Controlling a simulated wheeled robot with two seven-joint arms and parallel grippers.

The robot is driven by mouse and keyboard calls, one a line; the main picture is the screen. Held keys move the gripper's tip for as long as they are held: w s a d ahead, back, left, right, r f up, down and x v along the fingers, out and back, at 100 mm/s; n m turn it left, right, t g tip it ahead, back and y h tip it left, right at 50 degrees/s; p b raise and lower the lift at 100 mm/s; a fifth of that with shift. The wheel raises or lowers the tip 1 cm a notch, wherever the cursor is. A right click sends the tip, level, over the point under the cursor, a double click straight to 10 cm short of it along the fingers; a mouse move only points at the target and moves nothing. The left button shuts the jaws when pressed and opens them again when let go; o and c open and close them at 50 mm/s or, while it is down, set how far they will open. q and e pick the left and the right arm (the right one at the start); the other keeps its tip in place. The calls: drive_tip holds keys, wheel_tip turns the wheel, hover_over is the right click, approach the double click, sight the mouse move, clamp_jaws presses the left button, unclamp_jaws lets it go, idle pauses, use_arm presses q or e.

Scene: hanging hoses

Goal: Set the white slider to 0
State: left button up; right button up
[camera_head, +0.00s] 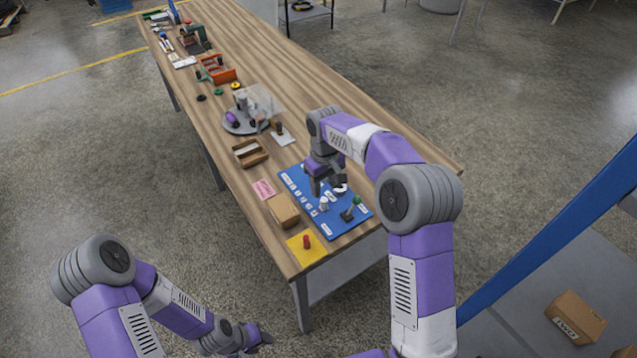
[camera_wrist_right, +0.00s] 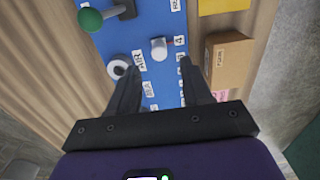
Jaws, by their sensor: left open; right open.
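The white slider (camera_head: 323,204) is a small light knob on the blue panel (camera_head: 345,225). In the right wrist view the slider (camera_wrist_right: 158,48) stands beside a row of small white labels, close to one that seems to read 4. My right gripper (camera_head: 328,187) is over the panel, pointing down. In the right wrist view its open, empty fingers (camera_wrist_right: 157,62) lie either side of the slider's line, with the slider just beyond the tips. I cannot tell whether they touch it. My left gripper (camera_head: 265,337) is open, low, away from the table.
A cardboard box (camera_head: 284,209), a yellow plate with a red knob (camera_head: 306,241) and a wooden tray (camera_head: 250,153) stand nearby.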

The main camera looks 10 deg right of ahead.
sight(324, 200)
drive_tip(key=shift+w+f, duration=0.3)
drive_tip(key=shift+w, duration=0.2)
use_arm(q)
wheel_tip(324, 200, down, 2)
drive_tip(key=shift+w+f+b, duration=0.1)
drive_tip(key=shift+f+b, duration=0.1)
drive_tip(key=shift+b, duration=1)
use_arm(e)
drive_tip(key=f, duration=0.6)
drive_tip(key=shift+s+f, duration=0.35)
drive_tip(key=shift+s, duration=0.05)
clamp_jaws()
